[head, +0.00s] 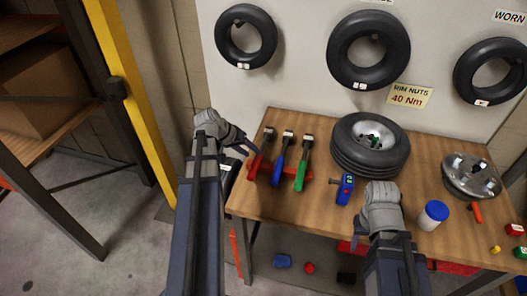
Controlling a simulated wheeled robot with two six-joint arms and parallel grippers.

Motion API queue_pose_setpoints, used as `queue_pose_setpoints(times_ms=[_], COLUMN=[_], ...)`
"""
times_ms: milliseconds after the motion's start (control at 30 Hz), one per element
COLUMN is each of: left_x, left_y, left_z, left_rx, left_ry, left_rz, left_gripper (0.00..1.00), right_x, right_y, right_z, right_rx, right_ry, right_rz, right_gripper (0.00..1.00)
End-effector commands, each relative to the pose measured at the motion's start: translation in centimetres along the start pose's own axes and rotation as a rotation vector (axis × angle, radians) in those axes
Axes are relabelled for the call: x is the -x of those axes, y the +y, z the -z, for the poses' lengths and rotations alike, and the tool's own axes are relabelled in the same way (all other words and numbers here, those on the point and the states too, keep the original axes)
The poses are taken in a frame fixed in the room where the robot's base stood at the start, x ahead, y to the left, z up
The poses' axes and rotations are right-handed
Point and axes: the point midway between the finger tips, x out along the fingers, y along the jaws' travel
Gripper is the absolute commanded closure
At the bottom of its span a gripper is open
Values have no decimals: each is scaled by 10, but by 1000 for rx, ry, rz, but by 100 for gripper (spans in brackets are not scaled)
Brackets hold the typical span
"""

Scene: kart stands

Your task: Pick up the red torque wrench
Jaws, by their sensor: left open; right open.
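A blue boxy tool (345,189), a blue-lidded jar (433,215) and a metal hub (471,176) are to the right. A shelf with a yellow post (135,91) stands at left.

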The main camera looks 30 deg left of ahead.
Motion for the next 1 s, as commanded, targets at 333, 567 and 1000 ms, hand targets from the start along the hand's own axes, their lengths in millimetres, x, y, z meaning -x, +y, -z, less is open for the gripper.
queue_pose_setpoints(times_ms=[333,567,1000], left_x=[-18,-51,-62], left_y=[0,2,5], left_z=[1,3,3], left_rx=[-2,-4,-2], left_ry=[-1,-4,-5], left_rz=[0,-2,-2], left_gripper=[50,50,57], right_x=[-14,-40,-47], right_y=[-1,-4,-4], right_z=[1,2,3], right_rx=[0,0,0], right_ry=[0,0,0], right_rz=[0,0,0], right_gripper=[50,50,50])
